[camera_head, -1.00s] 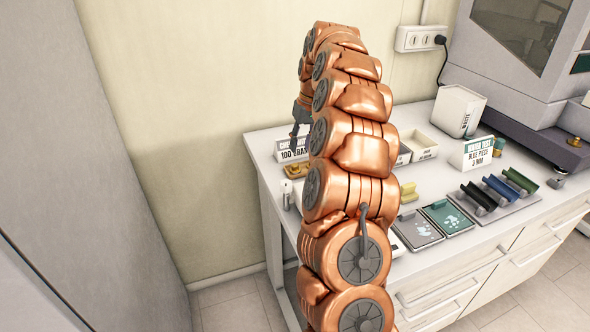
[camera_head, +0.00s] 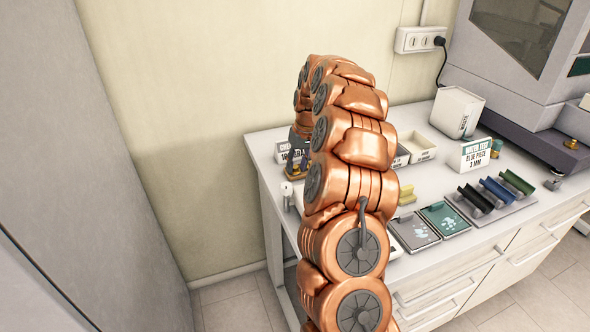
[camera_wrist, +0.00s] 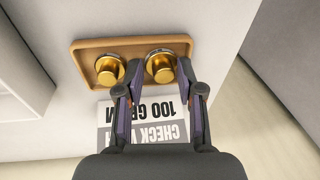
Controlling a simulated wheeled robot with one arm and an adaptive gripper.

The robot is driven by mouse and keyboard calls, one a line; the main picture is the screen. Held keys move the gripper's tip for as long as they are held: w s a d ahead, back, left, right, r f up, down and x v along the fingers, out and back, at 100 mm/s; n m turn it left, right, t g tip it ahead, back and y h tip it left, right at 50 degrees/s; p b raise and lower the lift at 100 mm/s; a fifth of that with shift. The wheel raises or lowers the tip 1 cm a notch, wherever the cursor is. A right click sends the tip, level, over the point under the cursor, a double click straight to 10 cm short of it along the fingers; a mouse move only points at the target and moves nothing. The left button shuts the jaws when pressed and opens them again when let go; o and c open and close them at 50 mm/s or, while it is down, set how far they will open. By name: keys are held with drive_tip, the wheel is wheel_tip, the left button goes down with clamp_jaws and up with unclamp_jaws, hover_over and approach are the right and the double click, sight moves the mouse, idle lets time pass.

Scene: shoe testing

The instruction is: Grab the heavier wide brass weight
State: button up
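Two brass weights stand on a wooden tray (camera_wrist: 85,47) in the wrist view. The right weight (camera_wrist: 160,66) looks wider and has a broad round base. The left weight (camera_wrist: 108,70) is slightly smaller. My gripper (camera_wrist: 160,68) is open, with its fingertips on either side of the right weight's knob; I cannot tell whether they touch it. The left fingertip lies between the two weights in this view. In the head view my gripper (camera_head: 298,158) is low over the tray at the table's left end, and the weights are mostly hidden there.
A "CHECK 100 GRAM" sign (camera_wrist: 150,128) stands next to the tray. A small light cylinder (camera_head: 287,195) is near the table's left edge. Bins (camera_head: 418,147), a yellow piece (camera_head: 406,195), two flat cards and a coloured holder rack (camera_head: 490,197) occupy the table to the right.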

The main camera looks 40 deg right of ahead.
drive_tip(key=shift+c, duration=0.2)
clamp_jaws()
idle(0.4)
